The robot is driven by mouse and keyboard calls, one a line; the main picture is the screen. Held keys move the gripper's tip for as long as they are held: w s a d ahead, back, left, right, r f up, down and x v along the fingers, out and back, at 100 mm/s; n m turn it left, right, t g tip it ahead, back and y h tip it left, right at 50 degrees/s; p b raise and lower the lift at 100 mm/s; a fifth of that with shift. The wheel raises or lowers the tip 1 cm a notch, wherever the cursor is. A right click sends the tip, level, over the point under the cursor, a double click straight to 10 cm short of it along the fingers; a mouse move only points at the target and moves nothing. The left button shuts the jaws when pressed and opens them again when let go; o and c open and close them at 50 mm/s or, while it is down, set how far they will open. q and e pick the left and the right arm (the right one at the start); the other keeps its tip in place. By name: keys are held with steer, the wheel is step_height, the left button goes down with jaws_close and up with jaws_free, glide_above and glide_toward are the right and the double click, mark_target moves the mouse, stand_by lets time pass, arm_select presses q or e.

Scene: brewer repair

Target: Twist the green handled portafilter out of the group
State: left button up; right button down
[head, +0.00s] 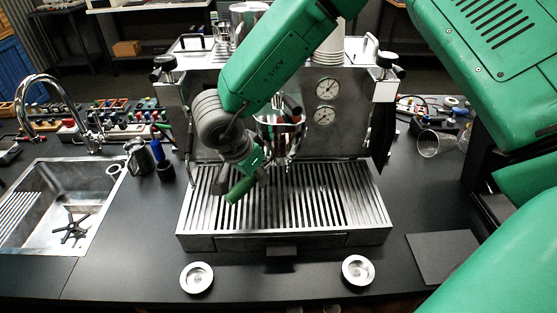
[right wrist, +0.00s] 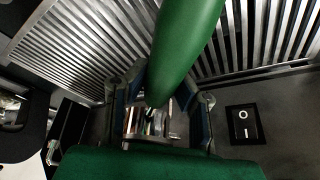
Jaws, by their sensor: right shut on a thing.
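The espresso machine (head: 345,140) stands on the dark counter with its slatted drip tray (head: 330,205) in front. My right gripper (head: 254,172) is below the chrome group (head: 280,135), shut on the green handle (head: 240,190) of the portafilter. The handle points down and to the left over the drip tray. In the right wrist view the green handle (right wrist: 187,45) rises from between the fingers of my right gripper (right wrist: 170,100). My arm and gripper partly hide the portafilter's head, so I cannot tell how it sits in the group. My left gripper is out of view.
Two round metal baskets (head: 197,278) (head: 358,270) lie on the counter before the machine. A sink (head: 50,205) with a tap is at left, beside a steel pitcher (head: 139,158). A dark mat (head: 444,257) lies at right. A power switch (right wrist: 243,125) shows in the wrist view.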

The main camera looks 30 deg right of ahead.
steer(key=shift+a, duration=0.1)
steer(key=s+a, duration=0.3)
steer(key=a, duration=0.9)
steer(key=shift+s+a, duration=0.25)
steer(key=shift+s, duration=0.1)
stand_by(0.4)
stand_by(0.4)
